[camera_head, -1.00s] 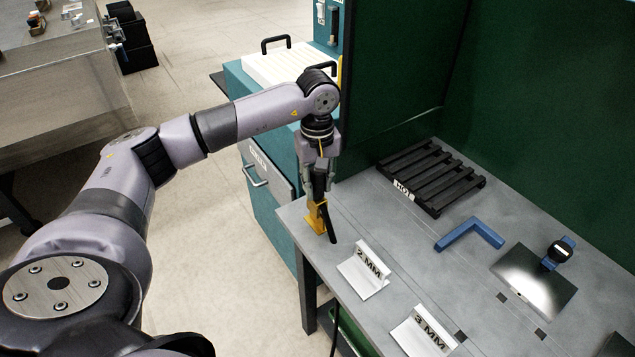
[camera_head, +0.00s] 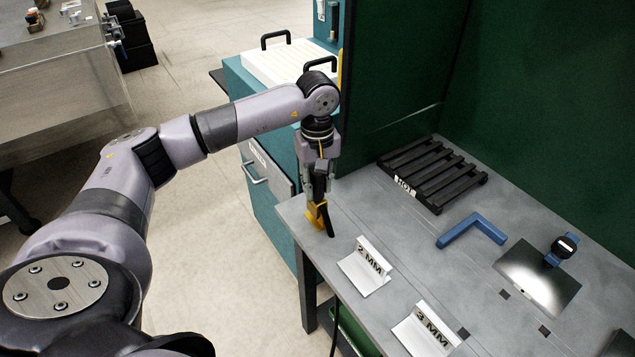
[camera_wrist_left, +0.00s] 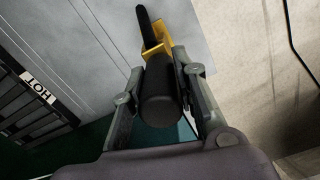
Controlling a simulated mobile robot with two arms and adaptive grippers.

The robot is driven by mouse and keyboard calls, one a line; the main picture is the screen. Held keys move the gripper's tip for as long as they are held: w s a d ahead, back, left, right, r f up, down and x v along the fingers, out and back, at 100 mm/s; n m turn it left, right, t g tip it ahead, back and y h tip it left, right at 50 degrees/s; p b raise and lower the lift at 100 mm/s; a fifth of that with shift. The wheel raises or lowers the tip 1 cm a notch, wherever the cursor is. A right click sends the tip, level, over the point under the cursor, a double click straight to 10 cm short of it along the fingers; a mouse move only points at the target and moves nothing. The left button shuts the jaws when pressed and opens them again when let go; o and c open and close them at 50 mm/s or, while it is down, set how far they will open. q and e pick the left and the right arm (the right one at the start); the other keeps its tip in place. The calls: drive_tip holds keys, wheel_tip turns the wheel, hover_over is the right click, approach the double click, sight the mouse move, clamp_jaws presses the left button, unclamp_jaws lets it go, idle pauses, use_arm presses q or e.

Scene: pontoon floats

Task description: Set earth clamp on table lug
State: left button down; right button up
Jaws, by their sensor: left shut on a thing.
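My left gripper (camera_head: 318,192) points down at the near left corner of the grey table (camera_head: 420,270). It is shut on a black grip of the earth clamp, whose yellow body (camera_head: 314,214) shows just below the fingers at the table edge. A second black arm of the clamp (camera_head: 327,220) slants down over the tabletop. In the left wrist view, the black grip (camera_wrist_left: 158,95) fills the space between the fingers, with the yellow body (camera_wrist_left: 155,45) beyond it. I cannot make out the table lug, nor whether the clamp touches it. My right gripper is not in view.
Green screens (camera_head: 395,90) stand behind; a teal cabinet (camera_head: 270,205) stands left.

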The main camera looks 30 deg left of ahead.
use_arm(q)
drive_tip(key=shift+f+b, duration=0.65)
drive_tip(key=shift+f, duration=0.15)
drive_tip(key=c, duration=1.3)
unclamp_jaws()
drive_tip(key=shift+o, duration=0.5)
drive_tip(key=shift+f, duration=0.1)
wheel_tip(320, 180, up, 12)
drive_tip(key=shift+r, duration=0.1)
